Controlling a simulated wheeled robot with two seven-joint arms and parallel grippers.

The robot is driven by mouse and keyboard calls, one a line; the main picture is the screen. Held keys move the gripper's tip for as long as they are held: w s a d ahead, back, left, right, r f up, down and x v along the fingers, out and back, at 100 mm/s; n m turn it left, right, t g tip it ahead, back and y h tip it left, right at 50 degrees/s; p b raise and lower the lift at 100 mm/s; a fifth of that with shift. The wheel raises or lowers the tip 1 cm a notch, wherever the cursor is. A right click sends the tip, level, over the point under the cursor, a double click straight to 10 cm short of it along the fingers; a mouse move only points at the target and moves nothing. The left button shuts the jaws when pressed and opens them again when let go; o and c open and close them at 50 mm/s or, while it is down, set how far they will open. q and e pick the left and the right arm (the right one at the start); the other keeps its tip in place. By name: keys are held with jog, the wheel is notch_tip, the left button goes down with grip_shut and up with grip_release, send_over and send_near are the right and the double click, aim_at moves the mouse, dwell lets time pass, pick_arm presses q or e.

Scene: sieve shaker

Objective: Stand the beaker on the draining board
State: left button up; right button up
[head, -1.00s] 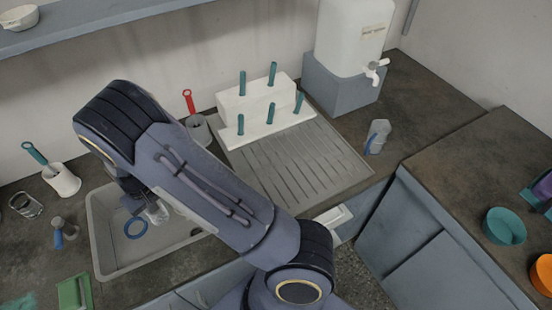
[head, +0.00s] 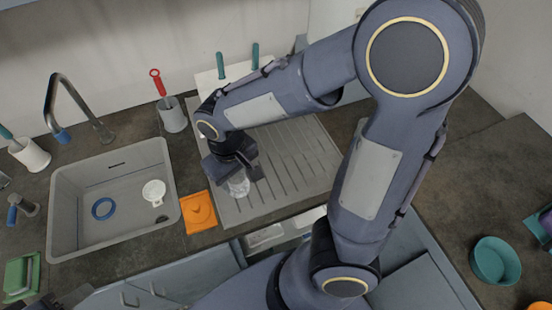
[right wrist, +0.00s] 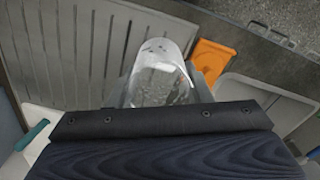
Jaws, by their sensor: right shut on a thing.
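My right gripper (head: 235,171) is shut on a clear glass beaker (head: 238,187), over the front left part of the grey ribbed draining board (head: 297,165). In the right wrist view the beaker (right wrist: 160,75) shows between the fingers, with the draining board's ribs (right wrist: 65,40) beside it. The beaker looks about upright in the head view. I cannot tell whether its base touches the board. The gripper hides its upper part. My left gripper is not clearly in view.
The sink (head: 75,215) left of the board holds a blue ring (head: 103,208) and a white round piece (head: 154,192). An orange item (head: 198,212) lies between sink and board. A white peg rack (head: 207,82) stands behind. The board's right part looks clear.

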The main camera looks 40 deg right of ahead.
jog(key=w+d+f, duration=0.2)
jog(key=d+f, duration=0.1)
jog(key=w+d+f, duration=0.2)
jog(key=d, duration=0.1)
jog(key=w+d+f, duration=0.3)
jog(key=shift+w+d+f, duration=0.1)
jog(key=shift+d+f, duration=0.1)
jog(key=shift+f, duration=0.1)
jog(key=shift+w+d+f, duration=0.1)
jog(key=shift+d+f, duration=0.1)
jog(key=shift+f, duration=0.1)
jog(key=shift+w+f+p, duration=0.1)
jog(key=shift+f+p, duration=0.25)
jog(key=shift+f, duration=1.25)
jog(key=shift+f, duration=0.1)
jog(key=shift+f, duration=0.15)
jog(key=o, duration=1.1)
